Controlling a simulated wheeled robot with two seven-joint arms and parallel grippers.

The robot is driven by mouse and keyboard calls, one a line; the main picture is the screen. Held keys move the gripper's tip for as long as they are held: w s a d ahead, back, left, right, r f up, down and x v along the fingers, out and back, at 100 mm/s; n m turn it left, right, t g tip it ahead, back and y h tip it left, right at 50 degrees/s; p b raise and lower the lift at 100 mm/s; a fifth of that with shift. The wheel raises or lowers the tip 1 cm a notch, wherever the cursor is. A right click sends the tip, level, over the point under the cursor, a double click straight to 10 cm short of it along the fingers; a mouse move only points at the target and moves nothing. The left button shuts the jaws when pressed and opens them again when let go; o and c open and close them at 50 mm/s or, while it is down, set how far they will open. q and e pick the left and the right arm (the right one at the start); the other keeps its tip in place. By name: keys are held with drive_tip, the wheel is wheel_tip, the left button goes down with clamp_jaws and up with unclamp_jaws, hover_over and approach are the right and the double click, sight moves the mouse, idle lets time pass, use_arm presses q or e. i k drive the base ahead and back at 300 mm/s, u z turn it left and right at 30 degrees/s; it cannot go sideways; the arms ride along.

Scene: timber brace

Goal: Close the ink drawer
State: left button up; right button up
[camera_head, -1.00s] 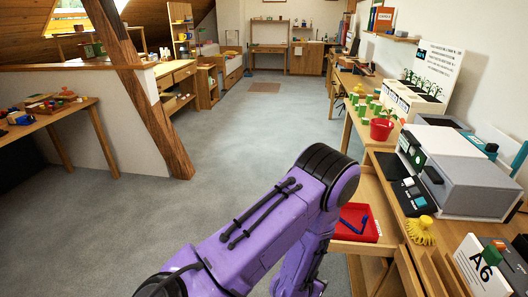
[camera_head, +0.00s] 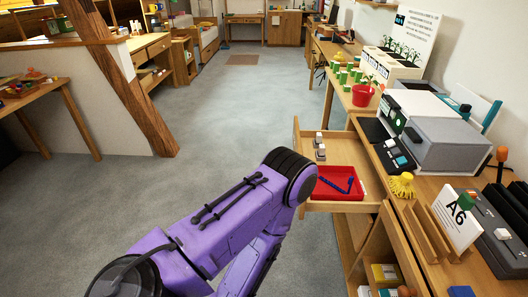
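The ink drawer (camera_head: 347,150) is open at the right and sticks out to the left from the wooden desk. In it lie a red tray (camera_head: 338,172) with a blue bent item (camera_head: 337,184) and two small grey-white pieces (camera_head: 320,153). One purple arm of mine comes in from the lower left, and its elbow end is in front of the drawer's near left corner. Its lower part goes down out of the picture. Neither gripper shows, so I cannot see whether one touches the drawer.
On the desk stand a grey printer-like machine (camera_head: 440,145), a yellow item (camera_head: 401,185) and an A6 sign (camera_head: 458,217) in a wooden rack. A red pot (camera_head: 362,95) is farther back. A timber post (camera_head: 131,95) stands at the left. The grey floor (camera_head: 220,110) between is clear.

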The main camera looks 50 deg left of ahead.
sight(345, 155)
drive_tip(key=u, duration=0.25)
drive_tip(key=k, duration=0.4)
drive_tip(key=u, duration=1.25)
drive_tip(key=i, duration=0.9)
drive_tip(key=z, duration=0.6)
drive_tip(key=k, duration=0.45)
drive_tip(key=u, duration=0.65)
drive_tip(key=i, duration=0.8)
drive_tip(key=z, duration=0.75)
drive_tip(key=i, duration=0.45)
drive_tip(key=z, duration=0.5)
